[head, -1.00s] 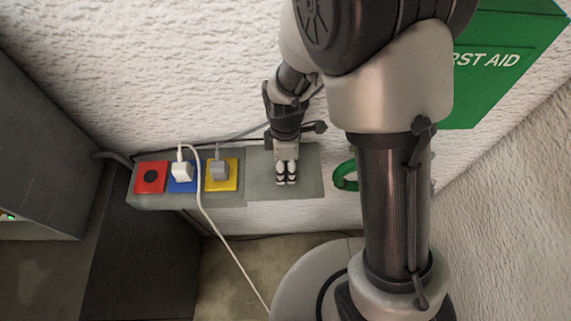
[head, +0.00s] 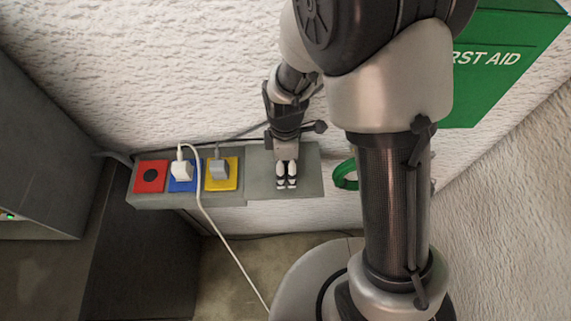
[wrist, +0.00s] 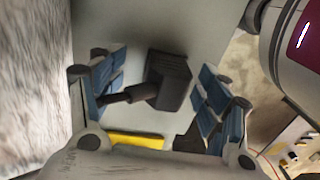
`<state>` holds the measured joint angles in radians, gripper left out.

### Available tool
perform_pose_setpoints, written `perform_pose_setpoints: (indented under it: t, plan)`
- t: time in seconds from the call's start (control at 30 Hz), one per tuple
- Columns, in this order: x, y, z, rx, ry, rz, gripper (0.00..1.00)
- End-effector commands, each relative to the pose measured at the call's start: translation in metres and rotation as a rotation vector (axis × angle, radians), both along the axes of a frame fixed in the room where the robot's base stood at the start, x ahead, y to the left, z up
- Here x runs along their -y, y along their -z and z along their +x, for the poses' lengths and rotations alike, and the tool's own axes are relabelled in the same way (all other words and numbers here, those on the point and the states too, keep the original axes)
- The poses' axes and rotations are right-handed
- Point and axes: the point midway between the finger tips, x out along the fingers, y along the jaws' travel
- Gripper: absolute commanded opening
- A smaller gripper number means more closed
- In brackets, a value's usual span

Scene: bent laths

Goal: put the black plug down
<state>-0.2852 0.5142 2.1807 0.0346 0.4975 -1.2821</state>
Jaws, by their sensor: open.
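The black plug (wrist: 168,82) lies on the grey ledge in the wrist view, with its dark cable end pointing left. It is hidden behind my gripper in the head view. My gripper (head: 286,183) is low over the bare right part of the grey ledge (head: 309,177). In the wrist view its blue-padded fingers stand apart on both sides of the plug, with a gap visible on the right. The plug's cable end comes close to the left finger; I cannot tell whether they touch.
Left of my gripper are a red socket (head: 151,176), a blue socket (head: 184,185) with a white plug (head: 181,170), and a yellow socket (head: 222,183) with a grey plug (head: 218,168). A white cable (head: 215,229) hangs in front. A green first aid box (head: 500,65) is at right.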

Motion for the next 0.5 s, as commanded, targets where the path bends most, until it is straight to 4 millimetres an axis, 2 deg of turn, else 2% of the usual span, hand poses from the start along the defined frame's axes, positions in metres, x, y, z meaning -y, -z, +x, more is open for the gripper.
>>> perform_pose_setpoints:
  t: [0.17, 0.5]
  plan:
    - [0.0, -0.025, 0.002, 0.005, 0.0, 0.002, 0.69]
    - [0.0, -0.1, 0.006, 0.005, 0.0, 0.002, 0.69]
